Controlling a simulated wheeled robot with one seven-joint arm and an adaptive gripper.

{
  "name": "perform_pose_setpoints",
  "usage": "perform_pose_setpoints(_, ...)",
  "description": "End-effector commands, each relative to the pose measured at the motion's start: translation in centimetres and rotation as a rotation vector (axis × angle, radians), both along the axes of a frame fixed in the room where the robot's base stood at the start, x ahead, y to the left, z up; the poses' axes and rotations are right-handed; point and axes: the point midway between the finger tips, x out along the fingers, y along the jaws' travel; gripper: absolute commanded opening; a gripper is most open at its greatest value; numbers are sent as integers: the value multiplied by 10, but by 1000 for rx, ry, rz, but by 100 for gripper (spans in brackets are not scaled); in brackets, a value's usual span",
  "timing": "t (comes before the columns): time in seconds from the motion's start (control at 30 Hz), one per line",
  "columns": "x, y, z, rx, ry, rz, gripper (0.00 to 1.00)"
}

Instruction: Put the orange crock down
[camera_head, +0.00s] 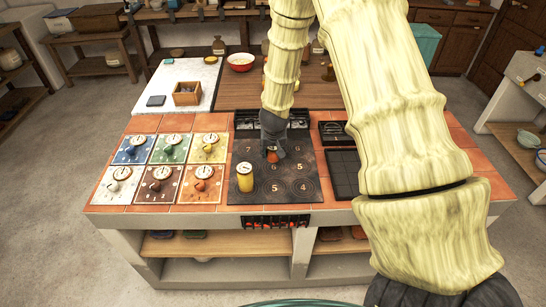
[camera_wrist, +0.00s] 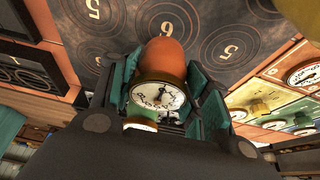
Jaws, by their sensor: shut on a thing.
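The orange crock (camera_head: 272,156) is small, with a white dial on one end. My gripper (camera_head: 271,150) is shut on it over the dark numbered hob (camera_head: 318,198). In the wrist view the crock (camera_wrist: 165,57) sits between the green finger pads of my gripper (camera_wrist: 163,88), its dial facing the camera. I cannot tell whether its base touches the hob. A yellow crock (camera_head: 245,182) with a white dial stands upright at the left of the hob, just left of my gripper.
Coloured dial tiles (camera_head: 167,165) lie left of the hob. A dark gridded panel (camera_head: 347,174) lies to its right. Behind are a wooden box (camera_head: 187,98) and a red bowl (camera_head: 240,66). The hob's front right part is clear.

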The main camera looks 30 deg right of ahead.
Motion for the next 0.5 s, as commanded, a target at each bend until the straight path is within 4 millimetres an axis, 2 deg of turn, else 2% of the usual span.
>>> perform_pose_setpoints(0.17,0,-1,-5,0,-1,-1,15)
perform_pose_setpoints(0.5,0,-1,-39,0,-1,-3,15)
